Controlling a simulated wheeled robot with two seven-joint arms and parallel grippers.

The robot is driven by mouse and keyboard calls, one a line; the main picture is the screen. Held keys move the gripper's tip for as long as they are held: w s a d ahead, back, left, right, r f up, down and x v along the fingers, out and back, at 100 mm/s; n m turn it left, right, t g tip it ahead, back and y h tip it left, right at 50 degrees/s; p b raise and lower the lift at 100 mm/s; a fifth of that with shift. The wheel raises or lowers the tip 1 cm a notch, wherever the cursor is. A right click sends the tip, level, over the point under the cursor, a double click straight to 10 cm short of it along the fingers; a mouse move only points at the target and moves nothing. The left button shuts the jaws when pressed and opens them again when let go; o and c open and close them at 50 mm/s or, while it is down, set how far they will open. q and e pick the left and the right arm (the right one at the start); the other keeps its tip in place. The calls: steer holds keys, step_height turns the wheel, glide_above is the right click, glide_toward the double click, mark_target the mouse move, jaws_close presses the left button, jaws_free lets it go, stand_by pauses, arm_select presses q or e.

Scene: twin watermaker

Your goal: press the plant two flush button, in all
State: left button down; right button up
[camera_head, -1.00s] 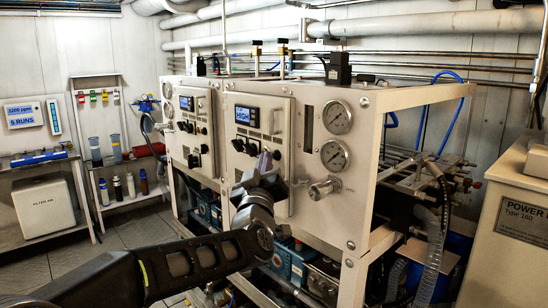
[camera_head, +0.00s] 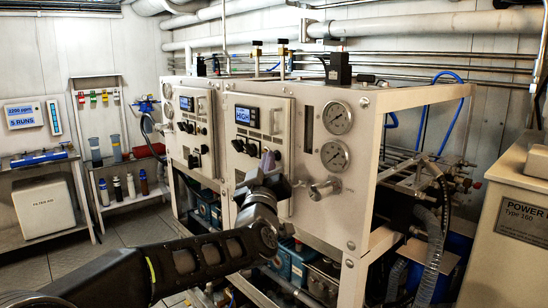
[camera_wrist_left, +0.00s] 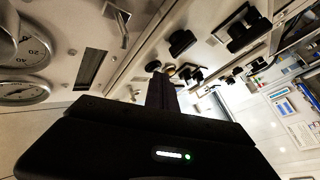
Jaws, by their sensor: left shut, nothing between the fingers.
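Two white watermaker cabinets stand side by side. The near panel (camera_head: 262,185) has a screen (camera_head: 247,116) reading HIGH, and black knobs (camera_head: 238,146). The far panel (camera_head: 193,118) has a similar screen and knobs. My left gripper (camera_head: 268,160) is shut and empty, in front of the near panel just right of its knobs. In the left wrist view its dark fingers (camera_wrist_left: 160,90) point toward small round controls (camera_wrist_left: 170,71) on a panel. The fingers cover part of this area, so I cannot tell which is the flush button or whether they touch. My right gripper is out of view.
Two round gauges (camera_head: 337,117) and a metal valve knob (camera_head: 325,188) sit right of the near panel. A handle (camera_head: 275,121) stands out beside the screen. Hoses (camera_head: 432,245) and a power cabinet (camera_head: 515,205) are at the right.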

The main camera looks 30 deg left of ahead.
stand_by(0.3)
arm_select(q)
steer(key=shift+s+a+b, duration=0.2)
steer(key=shift+s+b, duration=0.25)
steer(key=shift+s, duration=0.35)
steer(key=shift+s+a+b, duration=0.25)
steer(key=shift+s+b, duration=0.1)
steer(key=shift+s, duration=0.45)
steer(key=shift+s+a+b, duration=0.25)
steer(key=shift+s+b, duration=0.1)
steer(key=shift+s, duration=0.45)
steer(key=shift+s+a+b, duration=0.25)
steer(key=shift+s+b, duration=0.1)
steer(key=shift+s, duration=0.45)
